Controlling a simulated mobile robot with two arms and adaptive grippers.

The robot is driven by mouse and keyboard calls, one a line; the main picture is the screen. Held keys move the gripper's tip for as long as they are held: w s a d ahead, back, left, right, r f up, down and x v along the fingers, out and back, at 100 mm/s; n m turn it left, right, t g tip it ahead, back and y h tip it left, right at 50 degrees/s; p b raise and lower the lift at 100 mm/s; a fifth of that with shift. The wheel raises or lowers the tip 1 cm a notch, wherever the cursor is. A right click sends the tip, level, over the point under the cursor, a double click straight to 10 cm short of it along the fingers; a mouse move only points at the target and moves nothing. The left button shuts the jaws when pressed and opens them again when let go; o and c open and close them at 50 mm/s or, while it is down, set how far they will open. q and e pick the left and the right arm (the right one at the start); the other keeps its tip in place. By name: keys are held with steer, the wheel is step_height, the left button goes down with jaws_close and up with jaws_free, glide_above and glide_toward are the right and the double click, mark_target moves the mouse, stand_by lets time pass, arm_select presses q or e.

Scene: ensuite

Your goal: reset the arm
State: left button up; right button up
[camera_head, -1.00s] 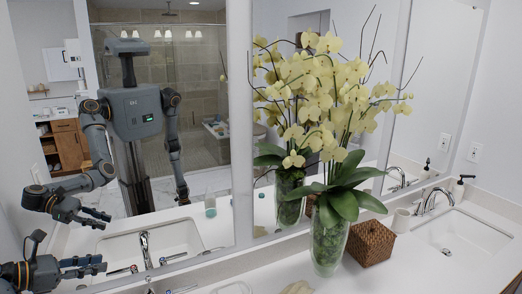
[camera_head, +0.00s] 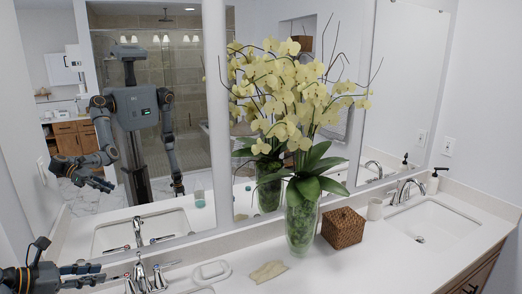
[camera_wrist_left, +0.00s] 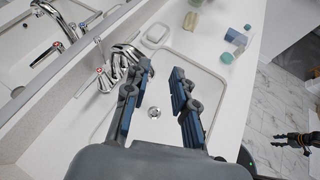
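My left gripper (camera_head: 98,274) comes in low at the left edge of the head view, over the counter by the near sink. In the left wrist view the left gripper (camera_wrist_left: 160,98) has its two blue-padded fingers apart, with nothing between them. The white sink basin (camera_wrist_left: 185,80) with its drain lies beneath, and the chrome faucet (camera_wrist_left: 125,58) is close beside the left finger. The mirror shows my left arm bent forward and my right arm hanging down. A dark gripper, likely my right gripper (camera_wrist_left: 298,140), shows small at the right of the wrist view; its opening is unclear.
A second sink (camera_head: 432,222) is at the right. Marble floor (camera_wrist_left: 275,105) lies beyond the counter edge.

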arm_select(q)
steer(key=s+d+f+m+g+y, duration=0.2)
steer(key=s+f+m+g+y, duration=0.1)
steer(key=s+f+m, duration=0.35)
steer(key=s+d+f+m+g+y, duration=0.2)
steer(key=s+f+m+y, duration=0.3)
steer(key=f, duration=0.3)
steer(key=s+d+f+m, duration=0.1)
steer(key=s+d+m, duration=1.6)
steer(key=s+d, duration=0.3)
step_height(320, 180, down, 34)
steer(key=s+a+g+b, duration=0.2)
steer(key=s+b, duration=0.1)
steer(key=b, duration=0.4)
steer(key=s+a+f+b, duration=0.1)
steer(key=s+f+b, duration=0.1)
steer(key=s+f, duration=0.6)
steer(key=s+a+f+g+b, duration=0.1)
steer(key=s+f+b, duration=0.2)
steer(key=s+f, duration=0.5)
step_height(320, 180, down, 5)
steer(key=shift+a+f, duration=0.2)
steer(key=shift+a, duration=0.15)
arm_select(e)
step_height(320, 180, down, 12)
steer(key=shift+w+a+f, duration=0.2)
steer(key=shift+w+a, duration=0.15)
steer(key=shift+a, duration=0.1)
